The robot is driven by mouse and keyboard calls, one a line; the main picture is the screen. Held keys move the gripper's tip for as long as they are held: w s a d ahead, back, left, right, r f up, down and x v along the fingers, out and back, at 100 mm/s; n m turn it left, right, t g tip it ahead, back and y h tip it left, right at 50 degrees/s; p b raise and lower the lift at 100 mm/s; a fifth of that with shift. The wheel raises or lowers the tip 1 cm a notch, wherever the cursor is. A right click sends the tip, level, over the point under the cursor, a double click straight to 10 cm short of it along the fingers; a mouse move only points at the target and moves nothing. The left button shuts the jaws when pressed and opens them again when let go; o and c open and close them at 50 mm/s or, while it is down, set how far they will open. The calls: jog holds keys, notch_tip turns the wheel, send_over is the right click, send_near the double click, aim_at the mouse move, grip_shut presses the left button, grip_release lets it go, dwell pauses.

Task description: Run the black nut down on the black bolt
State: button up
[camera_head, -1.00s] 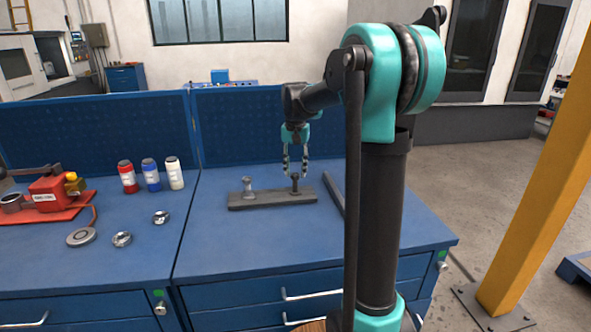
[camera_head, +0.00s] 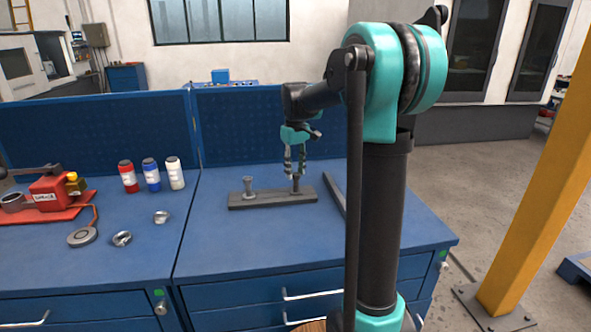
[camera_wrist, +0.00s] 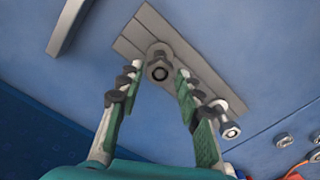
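A dark bolt (camera_head: 295,188) stands upright near the right end of a grey bar (camera_head: 265,202) on the blue bench. In the wrist view, a dark hexagonal nut (camera_wrist: 159,69) shows around the bolt's end, seen almost end-on. My gripper (camera_head: 295,173) points down over this bolt. In the wrist view, its two fingers (camera_wrist: 159,80) are apart on either side of the nut, with a visible gap on both sides. The head view does not clearly show how far down the nut sits, because the fingers partly cover it.
A lighter bolt (camera_head: 249,187) stands at the bar's left end and shows beside one finger in the wrist view (camera_wrist: 229,131). A loose dark bar (camera_head: 334,192) lies to the right. Bottles (camera_head: 151,175) and a red device (camera_head: 48,195) stand left. The bench front is clear.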

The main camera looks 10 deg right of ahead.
jog(key=n, duration=0.7)
jog(key=shift+s+a+n, duration=0.1)
jog(key=shift+n, duration=0.2)
jog(key=n, duration=0.6)
jog(key=shift+c, duration=0.3)
grip_shut()
